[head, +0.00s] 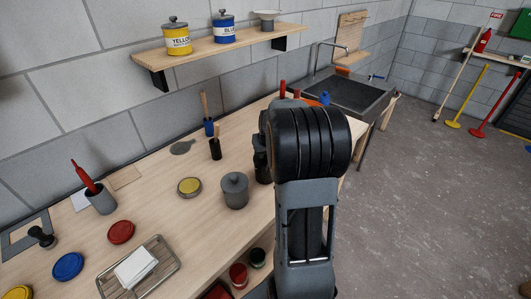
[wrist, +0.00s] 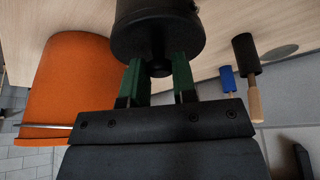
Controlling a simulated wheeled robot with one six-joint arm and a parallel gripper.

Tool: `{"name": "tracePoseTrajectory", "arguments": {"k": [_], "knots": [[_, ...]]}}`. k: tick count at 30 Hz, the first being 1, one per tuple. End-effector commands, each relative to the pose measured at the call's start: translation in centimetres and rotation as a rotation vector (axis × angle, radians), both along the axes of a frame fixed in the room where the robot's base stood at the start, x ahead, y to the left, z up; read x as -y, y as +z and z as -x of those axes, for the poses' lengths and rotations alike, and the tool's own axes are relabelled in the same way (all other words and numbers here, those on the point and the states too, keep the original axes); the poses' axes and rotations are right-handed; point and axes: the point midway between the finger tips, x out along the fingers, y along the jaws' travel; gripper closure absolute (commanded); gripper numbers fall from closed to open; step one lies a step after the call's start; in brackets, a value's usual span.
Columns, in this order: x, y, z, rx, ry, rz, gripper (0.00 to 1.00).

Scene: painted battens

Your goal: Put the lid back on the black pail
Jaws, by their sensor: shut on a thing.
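In the wrist view my gripper (wrist: 158,64) has its two green fingers closed on the small knob of a black round lid (wrist: 158,27). In the head view my arm hides the gripper. A dark upright shape (head: 262,160) shows just left of the arm on the bench; I cannot tell which part is pail and which is gripper.
Black (head: 215,148) and blue (head: 208,128) wooden-handled tools stand behind. An orange container (wrist: 68,85) is close on the wrist view's left. The bench's middle (head: 160,205) is bare.

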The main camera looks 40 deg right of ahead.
Motion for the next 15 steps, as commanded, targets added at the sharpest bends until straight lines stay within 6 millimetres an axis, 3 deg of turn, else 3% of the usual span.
{"name": "tracePoseTrajectory", "arguments": {"k": [8,9,15], "knots": [[0.01,0.04,0.0,0.0,0.0,0.0,0.97],[0.01,0.04,0.0,0.0,0.0,0.0,0.73],[0.01,0.02,0.0,0.0,0.0,0.0,0.54]]}}
